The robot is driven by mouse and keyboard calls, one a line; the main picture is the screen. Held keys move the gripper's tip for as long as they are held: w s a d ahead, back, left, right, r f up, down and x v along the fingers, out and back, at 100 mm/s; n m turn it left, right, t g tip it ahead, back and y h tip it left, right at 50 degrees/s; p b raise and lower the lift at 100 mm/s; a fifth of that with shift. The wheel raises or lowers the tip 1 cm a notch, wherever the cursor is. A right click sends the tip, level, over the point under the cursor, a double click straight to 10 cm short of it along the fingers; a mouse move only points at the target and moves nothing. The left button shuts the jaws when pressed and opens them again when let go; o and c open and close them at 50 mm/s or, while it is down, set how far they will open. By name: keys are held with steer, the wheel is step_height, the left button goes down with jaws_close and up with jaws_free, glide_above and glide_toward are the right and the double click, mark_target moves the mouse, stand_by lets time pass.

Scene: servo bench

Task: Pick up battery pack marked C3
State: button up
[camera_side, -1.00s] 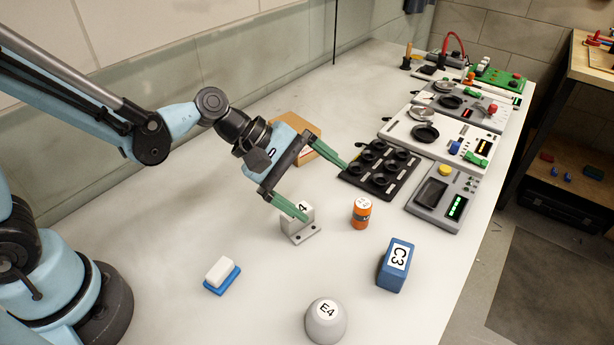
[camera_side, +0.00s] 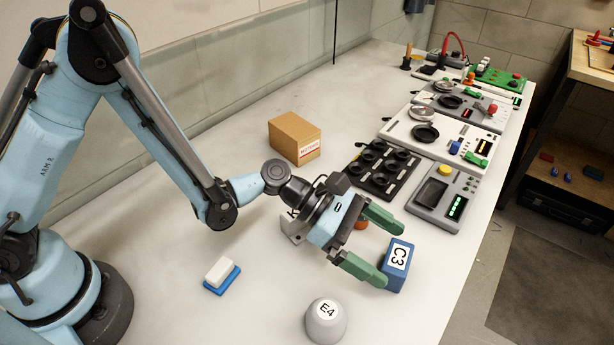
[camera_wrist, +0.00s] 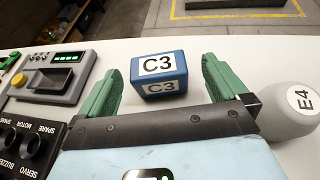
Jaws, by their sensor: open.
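The battery pack marked C3 (camera_side: 398,262) is a blue block with white C3 labels. It stands on the bench near the front right edge. In the wrist view the pack (camera_wrist: 159,74) sits ahead of my gripper, in line with the gap between the fingers. My gripper (camera_side: 377,246) has green fingers, spread open and empty. In the side view the lower fingertip is close to the pack's left side; I cannot tell whether it touches. In the wrist view my gripper (camera_wrist: 162,85) shows a finger on either side of the pack.
A grey rounded E4 piece (camera_side: 326,321) stands nearby, close to my right finger in the wrist view. A cardboard box (camera_side: 294,137) and control panels (camera_side: 447,195) stand further back.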

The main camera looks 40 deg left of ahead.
mark_target(402, 257)
steer(key=shift+x, duration=3.1)
steer(key=shift+w, duration=0.15)
steer(key=c, duration=1.1)
steer(key=shift+r, duration=0.2)
